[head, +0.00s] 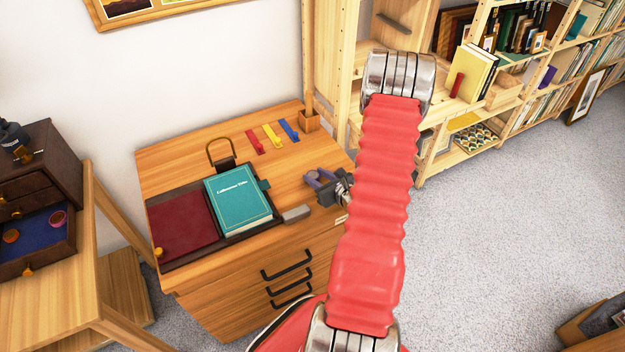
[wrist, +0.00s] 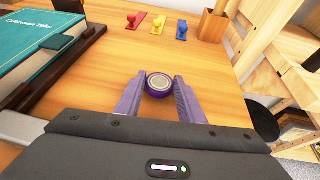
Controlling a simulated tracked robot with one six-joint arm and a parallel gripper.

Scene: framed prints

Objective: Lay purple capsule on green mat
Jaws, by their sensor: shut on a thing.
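The purple capsule (wrist: 159,86) shows in the wrist view as a round purple body with a pale metallic end, between the two purple fingers of my gripper (wrist: 159,82). My gripper is shut on it, over the right part of the wooden desk. I cannot tell whether the capsule touches the desk top. In the head view my gripper (head: 315,180) is at the desk's right side, and the capsule cannot be made out. I cannot pick out a green mat with certainty in either view.
The desk (head: 178,153) holds a teal book (head: 238,198), a dark red panel (head: 182,226), a padlock-like object (head: 222,156) and red, yellow and blue pieces (head: 272,136). A wooden cup (head: 310,121) stands at the back corner. Shelves (head: 505,97) stand at right.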

